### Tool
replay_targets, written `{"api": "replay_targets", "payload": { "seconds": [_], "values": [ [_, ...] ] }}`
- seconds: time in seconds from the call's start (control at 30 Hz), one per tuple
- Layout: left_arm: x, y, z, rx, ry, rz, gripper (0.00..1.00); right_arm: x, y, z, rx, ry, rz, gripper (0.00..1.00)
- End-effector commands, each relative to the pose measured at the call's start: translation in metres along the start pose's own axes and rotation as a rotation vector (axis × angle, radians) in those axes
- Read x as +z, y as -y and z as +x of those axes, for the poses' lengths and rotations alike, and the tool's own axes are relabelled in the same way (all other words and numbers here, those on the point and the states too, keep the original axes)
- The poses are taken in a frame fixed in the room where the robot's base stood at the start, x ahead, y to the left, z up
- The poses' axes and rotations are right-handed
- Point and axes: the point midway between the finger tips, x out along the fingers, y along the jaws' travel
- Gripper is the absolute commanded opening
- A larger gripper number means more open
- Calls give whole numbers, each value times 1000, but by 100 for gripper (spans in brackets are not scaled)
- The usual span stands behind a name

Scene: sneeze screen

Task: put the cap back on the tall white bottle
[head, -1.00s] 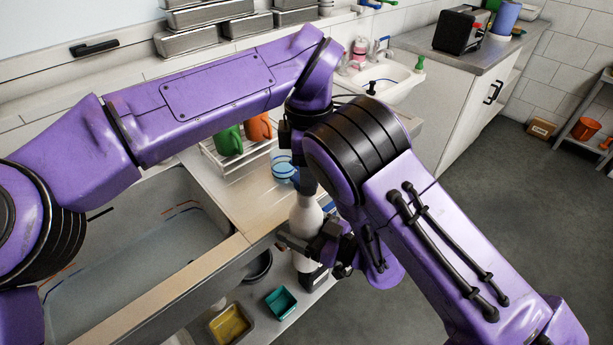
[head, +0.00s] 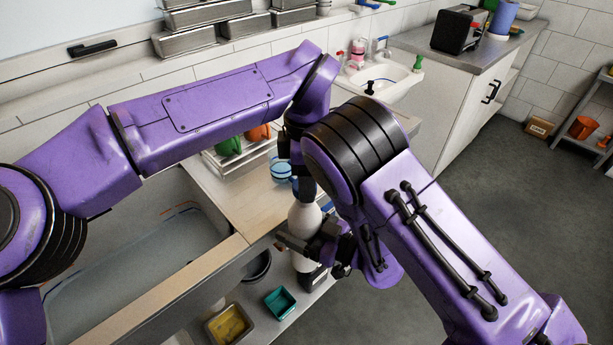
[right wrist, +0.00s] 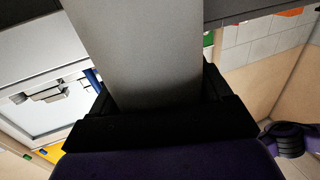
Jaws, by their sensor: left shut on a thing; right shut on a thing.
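The tall white bottle (head: 303,222) stands upright near the front edge of the counter in the head view. My right gripper (head: 312,246) is shut around its body. In the right wrist view the bottle (right wrist: 143,50) fills the space between the fingers of my right gripper (right wrist: 160,105). My left gripper (head: 303,184) is above the bottle, pointing down, at the bottle's top. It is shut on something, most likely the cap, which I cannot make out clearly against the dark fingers. Whether the cap touches the bottle's neck is hidden.
A rack with green (head: 229,146) and orange mugs (head: 258,133) and blue cups (head: 281,170) stand behind. Below are a teal tray (head: 280,302) and a yellow one (head: 229,326). Open floor lies right.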

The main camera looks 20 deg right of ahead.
Motion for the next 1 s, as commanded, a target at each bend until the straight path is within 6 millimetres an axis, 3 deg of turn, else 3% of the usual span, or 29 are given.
{"api": "replay_targets", "payload": {
  "seconds": [0.47, 0.5, 0.53, 0.8, 1.0],
  "values": [
    [0, 0, 10, 0, 1, 0, 17, -1, 0, 0, 1, -1, 0, 22],
    [0, 0, 10, 0, 1, 1, 17, -1, 0, 0, 1, -1, 0, 0],
    [0, 0, 10, 0, 1, 9, 17, -1, 0, 0, 1, -1, 0, 0],
    [-1, 2, 10, -1, 1, 464, 17, 0, 0, 0, 1, -1, 0, 0],
    [-1, 2, 10, 0, 0, 600, 17, 0, 0, 0, 1, -1, 0, 0]
  ]
}}
